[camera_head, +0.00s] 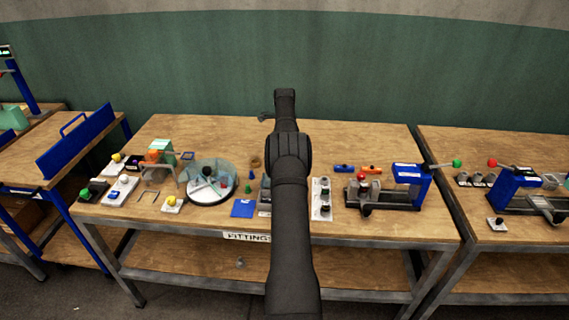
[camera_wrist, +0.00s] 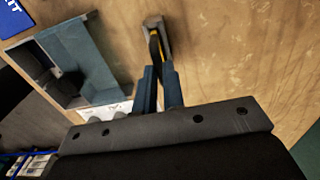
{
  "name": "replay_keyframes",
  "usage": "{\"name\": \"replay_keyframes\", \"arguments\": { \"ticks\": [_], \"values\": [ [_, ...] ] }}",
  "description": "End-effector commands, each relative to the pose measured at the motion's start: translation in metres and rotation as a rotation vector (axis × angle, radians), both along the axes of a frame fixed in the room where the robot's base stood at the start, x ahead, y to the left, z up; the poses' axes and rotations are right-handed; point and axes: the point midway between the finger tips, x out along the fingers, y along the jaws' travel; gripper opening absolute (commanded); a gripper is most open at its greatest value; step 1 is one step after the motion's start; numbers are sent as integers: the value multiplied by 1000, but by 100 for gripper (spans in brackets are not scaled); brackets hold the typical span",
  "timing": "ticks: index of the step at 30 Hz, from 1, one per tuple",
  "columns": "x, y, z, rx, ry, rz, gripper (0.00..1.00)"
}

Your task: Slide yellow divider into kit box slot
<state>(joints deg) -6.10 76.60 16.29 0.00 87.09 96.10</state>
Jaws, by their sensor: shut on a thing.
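The yellow divider (camera_wrist: 154,46) shows as a thin yellow and dark strip in the wrist view, just beyond my fingertips. My gripper (camera_wrist: 160,78) is shut on it. The divider's far end is at a small grey block (camera_wrist: 165,28); I cannot tell whether it sits in the block or only overlaps it in view. The grey-blue kit box (camera_wrist: 92,52) lies to the left of my fingers, apart from them, with dark parts inside. In the head view my arm hides most of the box (camera_head: 264,197) and the divider.
A blue card (camera_head: 243,208) lies left of the box. A round clear-covered dish (camera_head: 207,182) stands further left. A white panel with dark knobs (camera_head: 321,198) is just right of my arm, and a blue press (camera_head: 408,182) beyond it. The back of the wooden table is clear.

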Motion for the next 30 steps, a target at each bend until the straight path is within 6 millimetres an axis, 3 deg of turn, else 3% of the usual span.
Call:
{"name": "replay_keyframes", "arguments": {
  "ticks": [30],
  "values": [
    [0,0,25,0,-1,0,0]
  ]
}}
